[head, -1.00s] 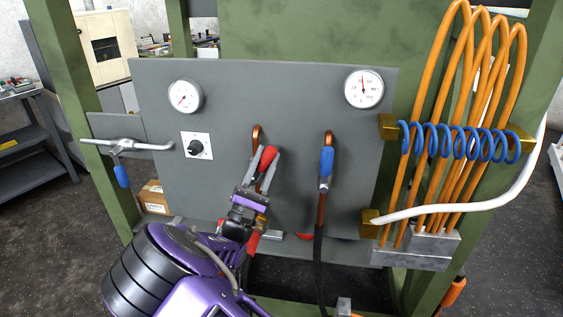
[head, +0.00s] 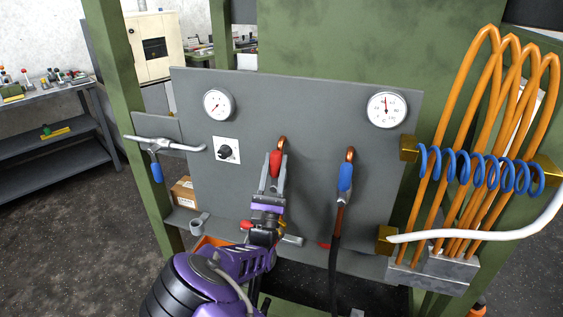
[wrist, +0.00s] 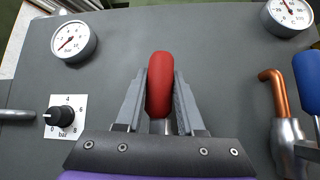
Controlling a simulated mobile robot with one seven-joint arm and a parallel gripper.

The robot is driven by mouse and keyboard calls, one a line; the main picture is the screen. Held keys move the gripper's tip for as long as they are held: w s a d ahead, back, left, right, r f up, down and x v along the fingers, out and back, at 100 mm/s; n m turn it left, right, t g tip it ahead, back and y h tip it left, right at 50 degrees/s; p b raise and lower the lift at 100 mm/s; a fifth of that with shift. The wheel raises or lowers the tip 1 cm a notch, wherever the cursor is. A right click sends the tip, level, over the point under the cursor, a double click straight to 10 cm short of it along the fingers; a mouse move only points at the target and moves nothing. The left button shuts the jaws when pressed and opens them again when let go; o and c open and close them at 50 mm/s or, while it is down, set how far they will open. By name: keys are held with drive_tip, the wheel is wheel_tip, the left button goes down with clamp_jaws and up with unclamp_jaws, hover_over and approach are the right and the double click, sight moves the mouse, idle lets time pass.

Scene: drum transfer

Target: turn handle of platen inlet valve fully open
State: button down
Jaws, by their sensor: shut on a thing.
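A valve handle with a red grip (head: 275,163) sits below a bent copper pipe (head: 282,143) on the grey panel (head: 315,110). The grip points nearly straight up along the pipe. My gripper (head: 276,170) is shut on it, with one finger on each side; the wrist view shows the red grip (wrist: 160,82) upright between the two grey fingers. The valve body below is mostly hidden by my gripper. I cannot read a label that names the valve. A second valve with a blue handle (head: 345,177) stands upright to the right, apart from my gripper.
Two gauges, left (head: 218,104) and right (head: 387,109), and a black knob (head: 226,151) are on the panel. A lever with a blue grip (head: 156,171) sticks out at left. Orange hoses (head: 470,120) and a blue coil (head: 480,165) crowd the right.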

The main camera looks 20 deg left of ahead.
drive_tip(key=shift+a+n+y, duration=0.25)
drive_tip(key=shift+n+y, duration=0.65)
drive_tip(key=shift+y, duration=0.1)
drive_tip(key=shift+g, duration=0.3)
drive_tip(key=c, duration=0.5)
unclamp_jaws()
drive_tip(key=shift+a, duration=0.1)
drive_tip(key=b+v, duration=0.1)
drive_tip(key=v, duration=1.6)
drive_tip(key=shift+s+f, duration=0.15)
drive_tip(key=shift+f, duration=0.1)
